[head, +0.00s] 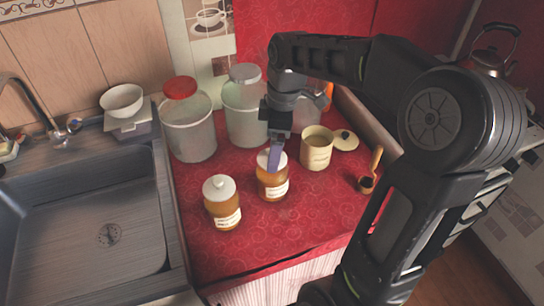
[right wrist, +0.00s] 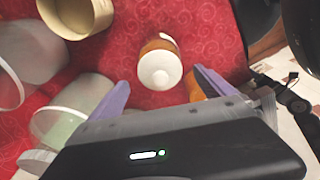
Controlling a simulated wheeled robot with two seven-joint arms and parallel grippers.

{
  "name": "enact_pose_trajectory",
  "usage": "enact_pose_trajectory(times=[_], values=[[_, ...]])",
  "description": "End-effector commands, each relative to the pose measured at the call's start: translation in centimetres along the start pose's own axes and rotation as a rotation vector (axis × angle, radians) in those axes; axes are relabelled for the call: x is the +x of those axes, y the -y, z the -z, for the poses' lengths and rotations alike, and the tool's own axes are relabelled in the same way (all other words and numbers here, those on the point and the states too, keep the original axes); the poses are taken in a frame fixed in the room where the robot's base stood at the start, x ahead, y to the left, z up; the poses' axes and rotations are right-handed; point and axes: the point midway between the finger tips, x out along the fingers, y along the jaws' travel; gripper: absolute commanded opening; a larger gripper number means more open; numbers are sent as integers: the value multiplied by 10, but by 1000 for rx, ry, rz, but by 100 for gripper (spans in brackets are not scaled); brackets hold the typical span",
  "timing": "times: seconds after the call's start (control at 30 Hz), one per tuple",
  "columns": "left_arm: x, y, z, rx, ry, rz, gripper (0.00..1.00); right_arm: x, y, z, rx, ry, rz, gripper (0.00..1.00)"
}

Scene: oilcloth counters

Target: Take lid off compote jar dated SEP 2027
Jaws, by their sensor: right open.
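Two amber compote jars with white knobbed lids and white labels stand on the red counter. The left jar (head: 222,215) is nearer the sink, and its white lid (head: 218,188) is on. The right jar (head: 271,186) is by my right gripper (head: 274,160), which points down over its lid. In the right wrist view, the white lid (right wrist: 159,69) is on this jar and lies between the open purple fingers of my right gripper (right wrist: 160,80), apparently untouched. An orange patch shows behind one finger there. The label dates are too small to read. My left gripper is not in view.
Large clear canisters, one red-lidded (head: 190,130), stand behind the jars. An open cream pot (head: 316,150) is at right, its lid (head: 345,140) beside it. A small pot with a wooden-handled tool (head: 368,182) stands further right. The sink (head: 85,210) is at left. The front counter is clear.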

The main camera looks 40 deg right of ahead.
Motion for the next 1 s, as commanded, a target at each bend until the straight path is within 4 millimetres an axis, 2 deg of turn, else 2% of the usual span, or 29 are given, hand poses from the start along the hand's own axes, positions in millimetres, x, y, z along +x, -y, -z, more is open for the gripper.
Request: enact_pose_trajectory(times=[0.1, 0.2, 0.77, 1.0], values=[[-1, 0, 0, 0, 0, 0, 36, 16, 0, 0, 1, 1, 2, 93], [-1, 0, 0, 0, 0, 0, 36, 22, 0, 0, 1, 1, 2, 93], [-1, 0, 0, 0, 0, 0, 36, 22, 0, 0, 0, 0, 0, 93], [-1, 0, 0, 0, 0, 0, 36, 22, 0, 0, 0, 0, 0, 75]])
